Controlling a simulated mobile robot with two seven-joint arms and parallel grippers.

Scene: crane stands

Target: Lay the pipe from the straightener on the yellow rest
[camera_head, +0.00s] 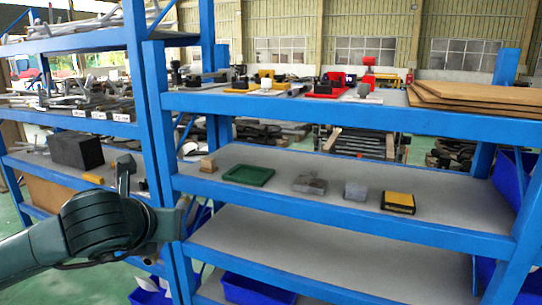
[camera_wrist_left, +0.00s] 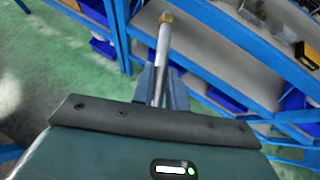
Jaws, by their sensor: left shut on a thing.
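My left gripper (camera_wrist_left: 161,72) is shut on a slim grey pipe (camera_wrist_left: 162,50) in the left wrist view. The pipe points away from the hand, past the blue shelving, and a brass-coloured piece shows at its far end. In the head view my left arm is at the lower left, in front of the rack; its fingers and the pipe cannot be made out there. A yellow stand with black parts (camera_head: 243,88) sits on the upper shelf, possibly the yellow rest. A red stand (camera_head: 325,90) is to its right. I cannot tell which is the straightener. My right gripper is out of view.
The middle shelf holds a wooden block (camera_head: 208,164), a green tray (camera_head: 248,175), grey pieces (camera_head: 310,184) and a yellow-and-black box (camera_head: 398,202). Brown boards (camera_head: 480,95) lie at the upper right. A blue upright (camera_head: 160,130) stands just beyond my left arm.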

